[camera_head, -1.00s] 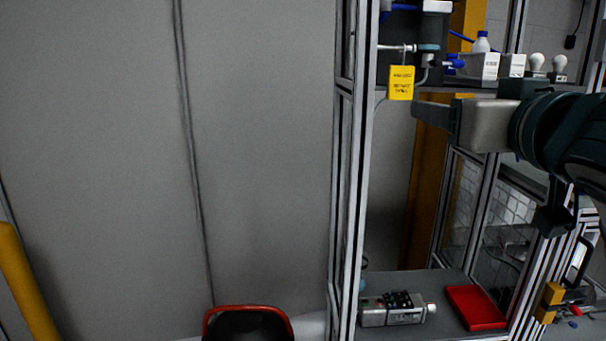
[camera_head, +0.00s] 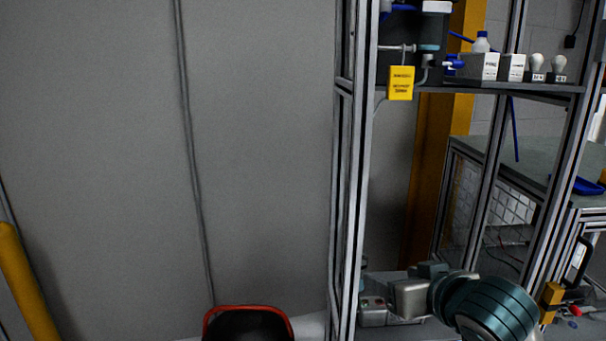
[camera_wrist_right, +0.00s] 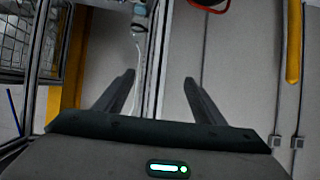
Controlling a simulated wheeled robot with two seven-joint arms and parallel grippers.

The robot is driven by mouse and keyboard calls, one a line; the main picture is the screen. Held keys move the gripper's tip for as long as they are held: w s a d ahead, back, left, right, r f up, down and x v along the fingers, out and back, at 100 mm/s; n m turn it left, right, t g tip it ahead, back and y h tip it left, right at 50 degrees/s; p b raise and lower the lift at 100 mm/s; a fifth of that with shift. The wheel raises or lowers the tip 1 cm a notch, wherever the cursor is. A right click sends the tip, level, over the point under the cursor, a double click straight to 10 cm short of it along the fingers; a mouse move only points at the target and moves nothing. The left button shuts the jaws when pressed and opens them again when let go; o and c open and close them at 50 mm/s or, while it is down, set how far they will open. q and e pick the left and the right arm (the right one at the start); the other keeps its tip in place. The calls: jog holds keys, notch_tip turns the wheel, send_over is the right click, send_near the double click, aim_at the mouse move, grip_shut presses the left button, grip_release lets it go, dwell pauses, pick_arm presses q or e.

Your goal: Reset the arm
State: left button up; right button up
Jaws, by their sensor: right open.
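My right gripper (camera_head: 378,292) is low in the head view, in front of the lower shelf of the metal frame, with its fingers toward the left. The right wrist view shows its two fingers (camera_wrist_right: 160,92) spread apart with nothing between them. My right arm (camera_head: 490,310) comes in from the bottom right. A grey box with buttons (camera_head: 374,318) on the lower shelf is mostly hidden behind the gripper. My left gripper is not in view.
The frame's upright (camera_head: 347,200) stands close to the gripper. A red-rimmed black bin (camera_head: 248,323) is at the bottom. A grey wall (camera_head: 90,130) fills the left.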

jog(key=s+d+f+g+h, duration=0.1)
jog(key=s+f+g, duration=0.1)
jog(key=s+f, duration=0.7)
jog(key=s+d+f+g, duration=0.15)
jog(key=s+f, duration=0.25)
jog(key=f, duration=0.9)
jog(key=s+f+g+h, duration=0.1)
jog(key=s+f+g, duration=0.2)
jog(key=s+f, duration=0.6)
jog(key=s+d+f+g, duration=0.2)
jog(key=s+d+f, duration=0.1)
jog(key=s+f, duration=0.7)
jog(key=s+f+g+b, duration=0.1)
jog(key=s+f, duration=0.2)
jog(key=f, duration=2.7)
jog(key=s+d+f+g+b, duration=0.1)
jog(key=s+d+f, duration=0.2)
jog(key=s+f, duration=1.4)
jog(key=shift+s+f+h, duration=0.2)
jog(key=shift+s+h, duration=0.1)
jog(key=shift+h, duration=0.1)
jog(key=shift+g, duration=0.25)
